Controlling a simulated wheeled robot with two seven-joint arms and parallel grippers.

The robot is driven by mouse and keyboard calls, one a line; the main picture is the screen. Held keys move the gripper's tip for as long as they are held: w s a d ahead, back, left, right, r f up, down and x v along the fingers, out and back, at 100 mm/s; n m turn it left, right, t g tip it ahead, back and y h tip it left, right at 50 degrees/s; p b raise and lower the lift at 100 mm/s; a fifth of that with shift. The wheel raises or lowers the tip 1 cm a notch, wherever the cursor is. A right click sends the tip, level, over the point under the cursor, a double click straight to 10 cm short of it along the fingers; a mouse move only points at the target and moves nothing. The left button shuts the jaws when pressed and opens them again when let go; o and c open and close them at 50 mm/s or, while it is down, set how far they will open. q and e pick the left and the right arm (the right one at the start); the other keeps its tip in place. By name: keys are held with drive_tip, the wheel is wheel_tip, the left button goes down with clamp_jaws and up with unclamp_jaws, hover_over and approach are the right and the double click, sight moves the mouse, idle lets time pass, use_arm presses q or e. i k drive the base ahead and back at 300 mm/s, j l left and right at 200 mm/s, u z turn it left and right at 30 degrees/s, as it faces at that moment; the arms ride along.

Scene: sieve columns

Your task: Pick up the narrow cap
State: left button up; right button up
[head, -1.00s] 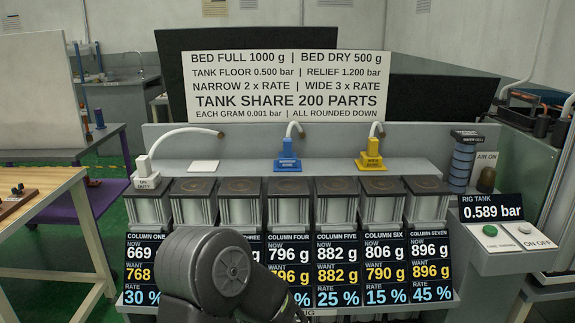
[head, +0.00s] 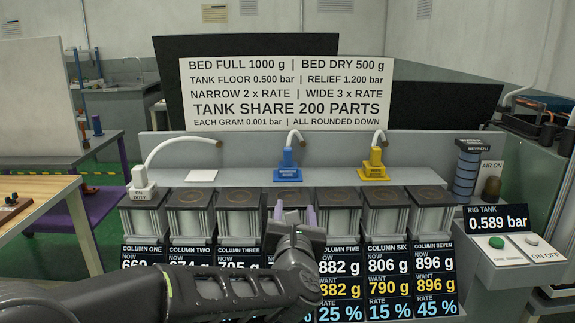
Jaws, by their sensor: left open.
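The narrow cap (head: 287,161) is blue, with a pale hose rising from its top. It stands upright on a blue pad (head: 287,175) on the grey shelf behind the row of columns. My left gripper (head: 294,213) is open and empty, its purplish fingertips pointing up the picture over the column-four place. The gripper is nearer to me than the cap and apart from it. My left forearm and wrist hide column four's display and the lower parts of several others. My right gripper is not in view.
A yellow cap (head: 374,162) stands on the shelf to the right. A white cap (head: 142,184) sits at column one (head: 144,216). An empty pad (head: 203,175) lies between the white and blue caps. The rig tank panel (head: 498,217) reads 0.589 bar.

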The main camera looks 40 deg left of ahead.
sight(289, 168)
drive_tip(key=i+j, duration=0.7)
drive_tip(key=j, duration=0.05)
